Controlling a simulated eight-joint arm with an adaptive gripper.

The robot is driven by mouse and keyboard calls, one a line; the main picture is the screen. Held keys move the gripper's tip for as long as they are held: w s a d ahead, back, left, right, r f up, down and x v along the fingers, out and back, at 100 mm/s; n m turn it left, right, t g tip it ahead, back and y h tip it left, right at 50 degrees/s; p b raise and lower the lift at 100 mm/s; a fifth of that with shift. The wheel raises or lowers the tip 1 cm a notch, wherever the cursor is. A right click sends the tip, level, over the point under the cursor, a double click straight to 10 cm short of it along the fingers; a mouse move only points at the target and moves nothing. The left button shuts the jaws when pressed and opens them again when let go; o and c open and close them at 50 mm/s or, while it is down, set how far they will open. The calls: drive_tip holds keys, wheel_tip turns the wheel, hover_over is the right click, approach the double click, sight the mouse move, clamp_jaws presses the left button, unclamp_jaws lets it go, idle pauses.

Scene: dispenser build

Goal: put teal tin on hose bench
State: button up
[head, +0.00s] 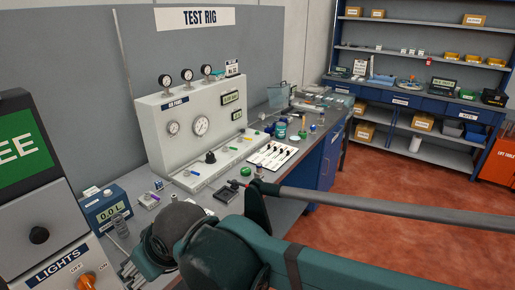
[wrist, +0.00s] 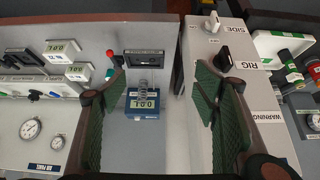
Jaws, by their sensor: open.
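A small teal round container (head: 281,131), which looks like the teal tin, stands among other small items on the far part of the test rig bench (head: 283,190). I cannot make out the tin in the wrist view. No label that I can read marks a hose bench. My gripper (wrist: 160,78) is open and empty in the wrist view, its green-padded fingers wide apart. Between and beyond them is a blue box with a display (wrist: 144,104). In the head view my arm hides part of the near bench, and I cannot make out the fingertips.
The grey test rig (head: 200,125) with gauges stands along the wall side. A blue-fronted back bench (head: 425,103) has shelves with boxes. Red floor (head: 385,190) lies open between.

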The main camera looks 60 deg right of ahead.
drive_tip(key=w+d+r+m+t, duration=0.1)
drive_tip(key=w+d+r+m, duration=0.2)
drive_tip(key=w+r, duration=0.35)
drive_tip(key=w+d+r+m, duration=0.2)
drive_tip(key=w+r+m, duration=0.2)
drive_tip(key=w+r, duration=0.3)
drive_tip(key=w+d+r+m+t+y, duration=0.1)
drive_tip(key=w+d+r+m, duration=0.15)
drive_tip(key=w+d, duration=0.35)
drive_tip(key=w+d+r+m+t, duration=0.1)
drive_tip(key=w+d+m, duration=0.2)
drive_tip(key=w+d, duration=0.3)
drive_tip(key=w+d+r+m+t+h, duration=0.15)
drive_tip(key=w+d+m, duration=0.5)
drive_tip(key=d, duration=0.85)
drive_tip(key=w+d+r+m+t+h, duration=0.15)
drive_tip(key=w+d+m, duration=0.25)
drive_tip(key=w+d, duration=0.75)
drive_tip(key=m+t+h+p, duration=0.1)
drive_tip(key=m+h, duration=0.8)
drive_tip(key=m, duration=1.1)
hover_over(283, 127)
drive_tip(key=v, duration=0.4)
wheel_tip(283, 127, down, 16)
wheel_tip(283, 127, down, 17)
drive_tip(key=shift+a+r, duration=0.1)
drive_tip(key=shift+r, duration=0.1)
